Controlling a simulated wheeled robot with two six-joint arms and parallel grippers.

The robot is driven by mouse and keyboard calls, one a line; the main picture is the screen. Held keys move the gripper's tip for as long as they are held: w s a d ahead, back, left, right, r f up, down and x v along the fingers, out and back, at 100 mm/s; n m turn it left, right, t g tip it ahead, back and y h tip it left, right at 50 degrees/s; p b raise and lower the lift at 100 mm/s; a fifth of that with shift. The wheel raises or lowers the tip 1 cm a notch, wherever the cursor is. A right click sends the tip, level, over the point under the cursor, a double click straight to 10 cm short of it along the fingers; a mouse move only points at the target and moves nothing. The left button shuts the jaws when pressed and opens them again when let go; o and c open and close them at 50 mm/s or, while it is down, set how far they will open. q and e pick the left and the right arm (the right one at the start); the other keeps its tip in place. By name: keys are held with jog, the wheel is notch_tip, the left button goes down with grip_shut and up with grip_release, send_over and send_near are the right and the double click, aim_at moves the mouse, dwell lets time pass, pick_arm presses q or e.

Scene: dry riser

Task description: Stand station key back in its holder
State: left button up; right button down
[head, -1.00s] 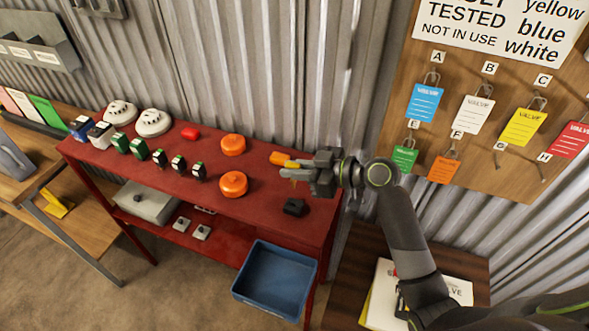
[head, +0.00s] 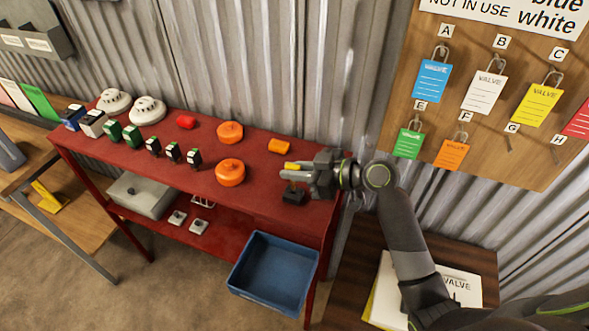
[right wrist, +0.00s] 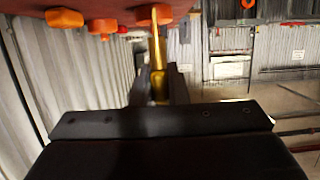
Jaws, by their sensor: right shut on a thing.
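The station key (head: 291,166) is a brass-yellow piece, held roughly upright in my right gripper (head: 296,176). In the right wrist view its golden shaft (right wrist: 157,48) runs out from between the jaws of my right gripper (right wrist: 160,88), which are shut on it. The small black block (head: 294,197), which looks like the holder, sits on the red bench near its right end. The key is just above or at this block in the head view; I cannot tell whether its lower end is inside. My left gripper is not in view.
An orange block (head: 279,146) lies behind the gripper on the red bench (head: 255,197). Two round orange devices (head: 230,172) stand to the left. A blue tray (head: 268,275) is below the bench front. A tag board (head: 470,110) hangs at the right.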

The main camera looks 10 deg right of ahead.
aim_at(295, 183)
jog(key=shift+b, duration=0.55)
dwell(1.4)
jog(key=shift+f+b, duration=1.65)
jog(key=shift+b, duration=0.1)
jog(key=c, duration=1.3)
grip_release()
jog(key=shift+c, duration=0.2)
jog(key=shift+s+d, duration=0.25)
jog(key=shift+d, duration=0.2)
jog(key=b+v, duration=0.4)
jog(key=v, duration=1.2)
jog(key=shift+r, duration=0.25)
jog(key=shift+s+d, duration=0.1)
